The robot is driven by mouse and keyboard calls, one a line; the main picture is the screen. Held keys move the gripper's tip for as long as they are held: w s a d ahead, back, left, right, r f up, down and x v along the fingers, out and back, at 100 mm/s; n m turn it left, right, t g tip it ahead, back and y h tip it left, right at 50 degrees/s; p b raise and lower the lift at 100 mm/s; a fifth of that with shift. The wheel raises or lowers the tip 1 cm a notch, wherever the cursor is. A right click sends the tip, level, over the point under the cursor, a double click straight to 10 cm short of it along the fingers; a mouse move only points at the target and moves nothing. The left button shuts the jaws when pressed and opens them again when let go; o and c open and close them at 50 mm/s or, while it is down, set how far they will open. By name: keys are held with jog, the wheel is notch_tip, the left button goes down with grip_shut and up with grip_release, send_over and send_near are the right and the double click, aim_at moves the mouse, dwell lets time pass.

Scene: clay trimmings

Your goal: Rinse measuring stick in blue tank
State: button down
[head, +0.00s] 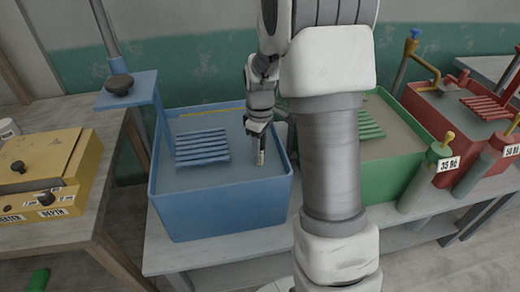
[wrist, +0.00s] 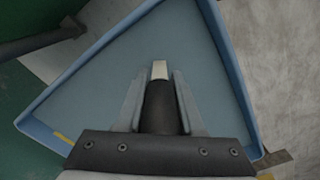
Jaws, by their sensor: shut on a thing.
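The blue tank (head: 225,212) stands on a table left of centre in the head view, with greyish liquid inside. My gripper (head: 258,128) is over the right part of the tank, pointing down. It is shut on the measuring stick (head: 261,155), which hangs below the fingers near the liquid surface. I cannot tell whether its tip touches the liquid. In the wrist view, the stick (wrist: 160,108) shows a dark body and a pale end between the fingers, with the tank's blue rim (wrist: 234,75) around it.
A blue slatted rack (head: 202,147) sits in the tank's left part. A blue post with a plate and dark knob (head: 120,84) rises at its left. A green tank (head: 408,152) and red tank (head: 450,122) stand to the right. A yellow box (head: 50,160) is at left.

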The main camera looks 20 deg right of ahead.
jog(key=shift+f+b, duration=0.45)
jog(key=shift+f, duration=0.25)
jog(key=shift+r, duration=0.2)
dwell(0.4)
notch_tip(320, 180, up, 29)
jog(key=p, duration=2.1)
jog(key=shift+p, duration=0.4)
jog(key=shift+f, duration=0.2)
